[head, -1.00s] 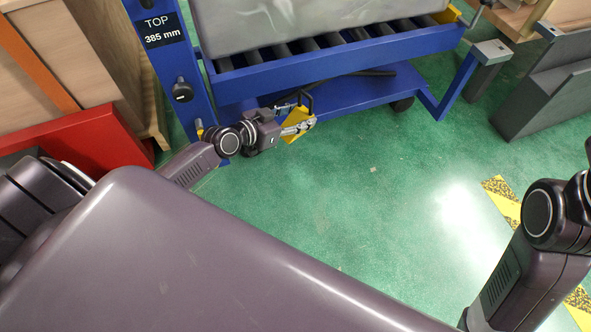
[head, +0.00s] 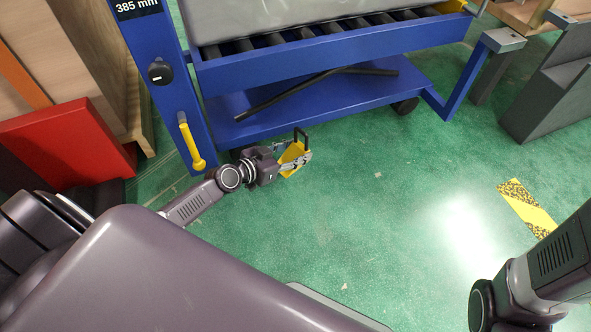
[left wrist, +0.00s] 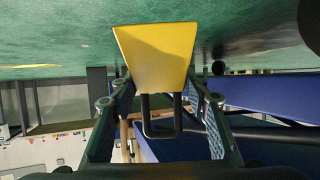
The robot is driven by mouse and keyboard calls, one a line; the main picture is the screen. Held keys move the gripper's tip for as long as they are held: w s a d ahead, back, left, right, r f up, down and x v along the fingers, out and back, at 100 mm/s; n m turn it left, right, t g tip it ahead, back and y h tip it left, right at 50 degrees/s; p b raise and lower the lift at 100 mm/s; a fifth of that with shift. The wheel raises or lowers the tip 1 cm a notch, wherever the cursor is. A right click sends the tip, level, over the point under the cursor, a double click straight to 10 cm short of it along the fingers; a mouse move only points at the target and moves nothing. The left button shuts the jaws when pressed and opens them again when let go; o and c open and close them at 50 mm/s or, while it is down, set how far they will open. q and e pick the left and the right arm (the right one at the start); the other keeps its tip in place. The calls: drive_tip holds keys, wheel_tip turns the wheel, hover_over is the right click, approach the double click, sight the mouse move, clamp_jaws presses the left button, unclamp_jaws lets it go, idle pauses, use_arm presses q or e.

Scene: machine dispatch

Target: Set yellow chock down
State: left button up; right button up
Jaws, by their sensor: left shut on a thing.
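The yellow chock (head: 292,157) is in my left gripper (head: 297,162), in front of the blue cart's lower shelf. In the left wrist view the chock (left wrist: 157,55) shows a flat yellow face and a black loop handle (left wrist: 160,117), with one finger of my left gripper (left wrist: 160,100) on each side. The left gripper is shut on the chock, low over the green floor. Whether the chock touches the floor cannot be told. My right arm shows at the right edge of the head view, but its gripper is out of view.
The blue cart (head: 300,107) with rollers and a grey load (head: 300,15) stands at the back. A yellow handle (head: 190,142) is on its post. A red block (head: 70,145) is at left, a dark grey stand (head: 550,95) at right. The green floor (head: 380,220) is clear in the middle.

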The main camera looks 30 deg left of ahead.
use_arm(q)
drive_tip(key=shift+w+f+b, duration=0.1)
drive_tip(key=shift+f+b, duration=1.8)
drive_tip(key=shift+f, duration=0.75)
drive_tip(key=shift+f+b, duration=0.2)
drive_tip(key=shift+b, duration=0.1)
drive_tip(key=o, duration=1.4)
drive_tip(key=shift+r+p, duration=0.25)
drive_tip(key=shift+p, duration=0.15)
drive_tip(key=v, duration=1.1)
drive_tip(key=shift+f, duration=0.2)
drive_tip(key=shift+s+a+r, duration=0.15)
drive_tip(key=shift+s+r, duration=0.1)
drive_tip(key=shift+s, duration=0.3)
